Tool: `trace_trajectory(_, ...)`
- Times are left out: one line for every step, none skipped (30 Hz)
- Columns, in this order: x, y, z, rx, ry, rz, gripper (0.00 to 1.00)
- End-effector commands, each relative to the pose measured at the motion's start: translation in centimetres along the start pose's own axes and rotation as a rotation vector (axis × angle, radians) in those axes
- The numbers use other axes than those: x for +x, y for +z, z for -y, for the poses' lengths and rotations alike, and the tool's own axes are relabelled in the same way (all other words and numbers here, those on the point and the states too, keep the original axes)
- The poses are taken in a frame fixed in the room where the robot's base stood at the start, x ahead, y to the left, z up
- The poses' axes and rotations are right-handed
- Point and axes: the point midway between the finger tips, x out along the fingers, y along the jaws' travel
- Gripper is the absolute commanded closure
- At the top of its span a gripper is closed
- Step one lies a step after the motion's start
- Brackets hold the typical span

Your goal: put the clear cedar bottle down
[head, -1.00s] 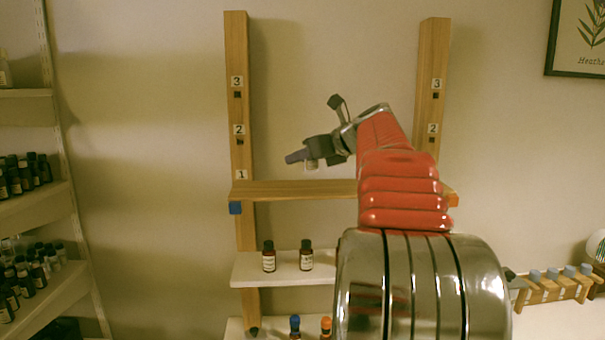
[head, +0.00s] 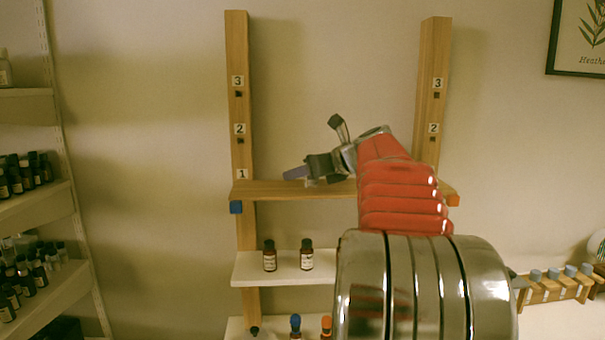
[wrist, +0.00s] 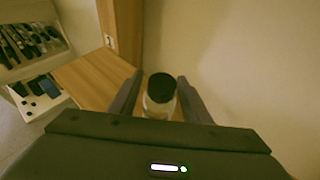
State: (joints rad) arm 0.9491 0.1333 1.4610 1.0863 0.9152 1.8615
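The clear cedar bottle (wrist: 159,104) has a black cap and stands between the two dark fingers of my gripper (wrist: 158,92) in the wrist view. In the head view my gripper (head: 298,172) is low over the wooden shelf board (head: 262,190) at the level marked 1. Only a small pale part of the bottle (head: 312,183) shows below the fingers there. I cannot tell whether its base touches the board. The board's right part is hidden behind my arm.
Two dark bottles (head: 270,256) (head: 306,255) stand on the white shelf below. Wooden posts (head: 238,60) (head: 433,70) flank the board. The board left of my gripper is bare. Side shelves with several bottles (head: 14,175) stand far left; a small wooden rack (head: 553,290) is at right.

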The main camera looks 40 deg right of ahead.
Motion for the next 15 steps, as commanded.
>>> trace_trajectory(0.0, 0.0, 0.0, 0.000, 0.000, 0.000, 0.53)
trace_trajectory(0.0, 0.0, 0.0, 0.000, 0.000, 0.000, 0.53)
trace_trajectory(0.0, 0.0, 0.0, 0.000, 0.000, 0.000, 0.53)
trace_trajectory(0.0, 0.0, 0.0, 0.000, 0.000, 0.000, 0.53)
trace_trajectory(0.0, 0.0, 0.0, 0.000, 0.000, 0.000, 0.53)
trace_trajectory(0.0, 0.0, 0.0, 0.000, 0.000, 0.000, 0.53)
trace_trajectory(0.0, 0.0, 0.0, 0.000, 0.000, 0.000, 0.53)
trace_trajectory(0.0, 0.0, 0.0, 0.000, 0.000, 0.000, 0.53)
trace_trajectory(-0.1, 0.1, 0.0, 0.000, 0.000, 0.000, 0.53)
trace_trajectory(-0.1, 0.2, 0.0, -0.001, 0.000, 0.000, 0.53)
trace_trajectory(-0.2, 0.2, 0.0, -0.001, -0.001, 0.000, 0.53)
trace_trajectory(-0.5, 0.2, 0.0, 0.000, -0.001, 0.000, 0.53)
trace_trajectory(-0.7, 0.2, 0.0, 0.000, -0.001, 0.000, 0.53)
trace_trajectory(-1.0, 0.2, 0.1, 0.000, -0.001, 0.000, 0.53)
trace_trajectory(-1.4, 0.2, 0.1, 0.000, -0.002, 0.001, 0.53)
